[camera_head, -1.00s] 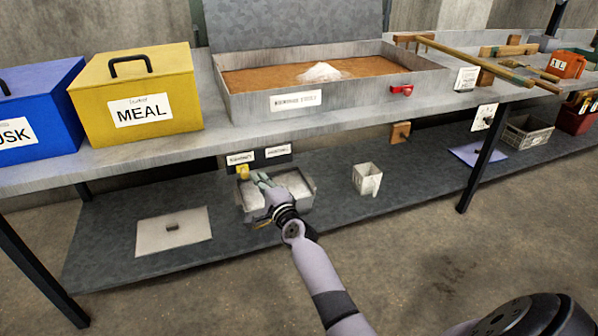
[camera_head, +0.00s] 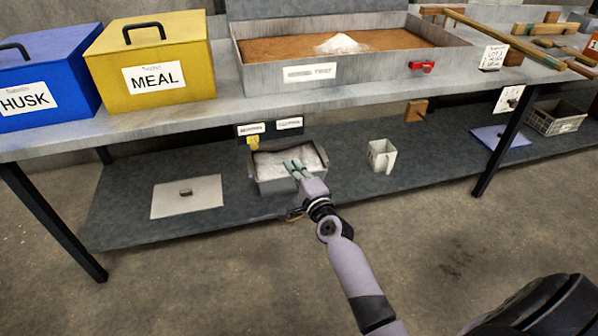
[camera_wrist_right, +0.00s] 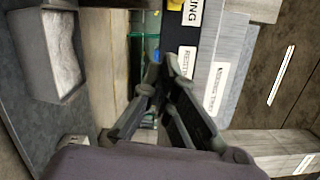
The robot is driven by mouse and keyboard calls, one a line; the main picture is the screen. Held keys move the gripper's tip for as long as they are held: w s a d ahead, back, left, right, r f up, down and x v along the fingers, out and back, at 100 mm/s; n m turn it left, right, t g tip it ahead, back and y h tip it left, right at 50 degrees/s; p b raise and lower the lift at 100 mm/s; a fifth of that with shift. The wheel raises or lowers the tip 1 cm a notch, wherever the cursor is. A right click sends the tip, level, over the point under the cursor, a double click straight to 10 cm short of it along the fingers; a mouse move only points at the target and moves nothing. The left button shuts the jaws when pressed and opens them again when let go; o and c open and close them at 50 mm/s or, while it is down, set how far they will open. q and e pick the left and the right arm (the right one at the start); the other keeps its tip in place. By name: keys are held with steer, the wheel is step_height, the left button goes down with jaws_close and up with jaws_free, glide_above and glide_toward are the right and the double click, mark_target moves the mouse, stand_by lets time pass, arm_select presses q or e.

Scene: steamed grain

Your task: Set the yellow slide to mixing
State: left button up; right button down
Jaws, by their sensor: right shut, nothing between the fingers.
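The yellow slide (camera_head: 253,142) sits under the left label of a dark strip (camera_head: 270,128) below the upper bench's front edge. A yellow bit of it shows at the top of the right wrist view (camera_wrist_right: 175,4), beside a label of which only "ING" shows. The other label (camera_wrist_right: 187,62) starts with "REST". My right gripper (camera_head: 292,166) is shut and empty. It is to the right of the slide, apart from it, in front of the grain-filled tin (camera_head: 276,182). In the right wrist view its fingertips (camera_wrist_right: 163,65) come together. My left gripper is not in view.
A large tray (camera_head: 350,72) with a red knob (camera_head: 421,66) stands on the bench above. The yellow MEAL box (camera_head: 155,60) and blue HUSK box (camera_head: 45,85) are at left. The lower shelf holds a flat lid (camera_head: 187,203) and a white cup (camera_head: 381,156).

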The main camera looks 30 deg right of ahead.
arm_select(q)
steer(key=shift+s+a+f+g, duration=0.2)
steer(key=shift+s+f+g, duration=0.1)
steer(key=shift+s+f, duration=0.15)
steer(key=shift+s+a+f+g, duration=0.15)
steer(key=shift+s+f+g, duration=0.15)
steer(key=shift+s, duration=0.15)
arm_select(e)
steer(key=shift+s+a, duration=0.1)
steer(key=shift+s, duration=1.3)
